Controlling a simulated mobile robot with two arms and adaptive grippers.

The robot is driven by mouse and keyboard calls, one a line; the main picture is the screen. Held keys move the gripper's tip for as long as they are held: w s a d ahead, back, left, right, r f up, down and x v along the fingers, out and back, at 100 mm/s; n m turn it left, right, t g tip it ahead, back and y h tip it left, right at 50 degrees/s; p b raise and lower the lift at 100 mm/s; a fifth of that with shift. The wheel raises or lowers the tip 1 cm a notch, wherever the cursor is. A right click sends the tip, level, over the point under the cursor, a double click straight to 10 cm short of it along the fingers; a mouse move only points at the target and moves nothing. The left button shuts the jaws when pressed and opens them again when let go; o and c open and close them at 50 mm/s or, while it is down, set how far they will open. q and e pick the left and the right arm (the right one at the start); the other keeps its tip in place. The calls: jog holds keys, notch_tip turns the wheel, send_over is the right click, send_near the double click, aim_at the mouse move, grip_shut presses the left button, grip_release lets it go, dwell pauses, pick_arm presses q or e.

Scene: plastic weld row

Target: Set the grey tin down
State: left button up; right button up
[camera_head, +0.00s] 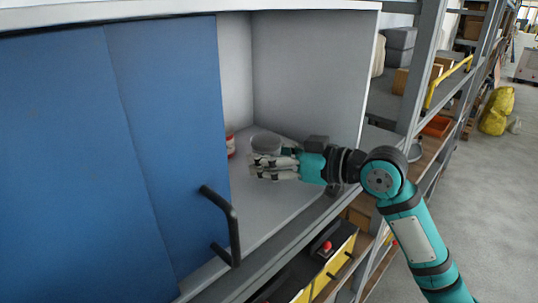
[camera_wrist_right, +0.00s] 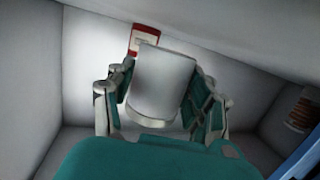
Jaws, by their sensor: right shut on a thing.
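The grey tin (camera_head: 266,142) is inside the open part of the cabinet, low near its floor. My right gripper (camera_head: 268,166) reaches in from the right and is shut on the tin. In the right wrist view the tin (camera_wrist_right: 165,82) sits between the two fingers of the gripper (camera_wrist_right: 160,105). Whether the tin's base touches the cabinet floor cannot be told. My left gripper is not in view.
A blue sliding door (camera_head: 110,150) with a black handle (camera_head: 232,225) covers the cabinet's left part. A red and white can (camera_head: 230,143) stands by the door's edge, partly hidden. The cabinet floor (camera_head: 262,208) in front is clear. The right side wall (camera_head: 320,75) is close to my arm.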

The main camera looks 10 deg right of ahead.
jog(key=shift+f, duration=0.4)
jog(key=o, duration=1.1)
jog(key=shift+f, duration=0.1)
jog(key=shift+c, duration=0.2)
jog(key=o, duration=0.3)
jog(key=shift+a+f, duration=0.1)
jog(key=shift+f, duration=0.05)
jog(key=shift+r, duration=0.45)
jog(key=b+v, duration=0.4)
jog(key=v, duration=0.7)
jog(key=shift+w+r, duration=0.1)
jog(key=shift+r, duration=0.1)
jog(key=shift+s+d+r, duration=0.3)
jog(key=shift+s+d, duration=0.15)
